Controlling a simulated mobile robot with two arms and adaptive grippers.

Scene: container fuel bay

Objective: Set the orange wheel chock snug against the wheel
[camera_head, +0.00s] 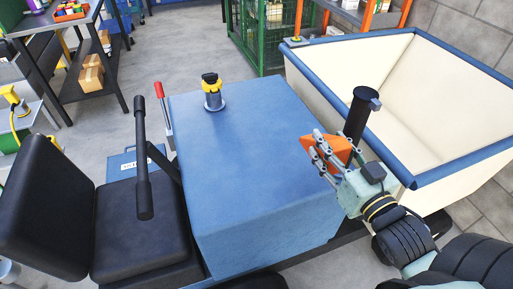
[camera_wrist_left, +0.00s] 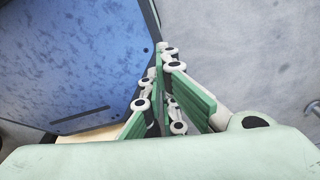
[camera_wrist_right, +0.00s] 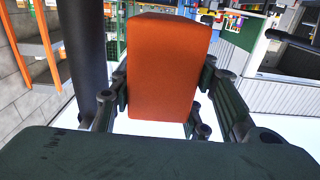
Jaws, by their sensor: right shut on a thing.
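The orange wheel chock (camera_head: 338,147) is held up near the right edge of the blue vehicle body, short of the cream bin. My right gripper (camera_head: 328,153) is shut on the chock, its fingers on both sides. In the right wrist view the chock (camera_wrist_right: 163,65) stands between the finger pads, a broad orange face toward the camera. My left gripper (camera_wrist_left: 165,55) appears shut and empty in the left wrist view, close to a blue panel; it is not visible in the head view. I cannot make out the wheel clearly in any view.
The blue vehicle body (camera_head: 250,150) fills the middle, with a black seat (camera_head: 45,205) at left. A black post (camera_head: 358,118) stands right beside the chock. A blue-rimmed cream bin (camera_head: 400,39) is at right. A dark shelf table (camera_head: 70,60) stands at upper left. Grey floor (camera_head: 180,60) is open behind.

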